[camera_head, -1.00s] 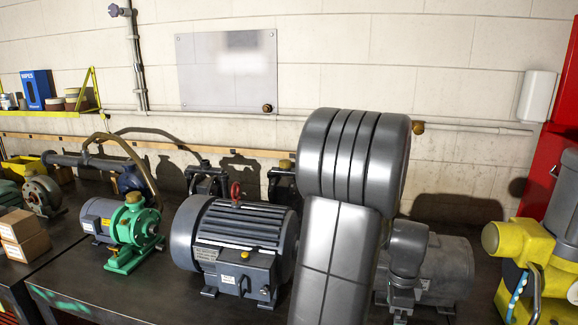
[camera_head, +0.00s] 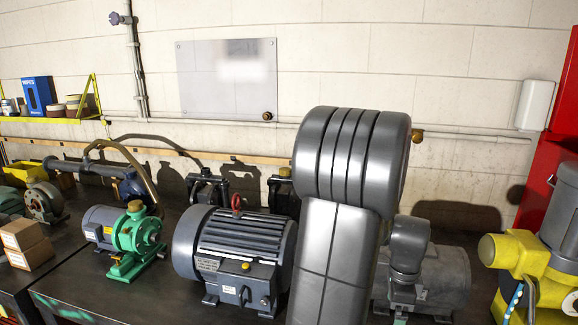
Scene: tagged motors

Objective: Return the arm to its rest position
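My arm (camera_head: 345,190) stands in the middle of the head view, its grey links rising in front of the bench. My gripper is not in view. A large grey motor (camera_head: 235,255) with a red lifting eye sits on the bench just left of my arm. Another grey motor (camera_head: 440,280) stands on the right, partly hidden behind my arm. A green pump with a blue-grey motor (camera_head: 130,240) stands further left.
The dark workbench (camera_head: 90,290) runs across the view. A yellow and grey machine (camera_head: 530,265) stands at the right beside a red cabinet (camera_head: 555,150). Cardboard boxes (camera_head: 25,245) lie at the left. A clear panel (camera_head: 228,80) hangs on the wall.

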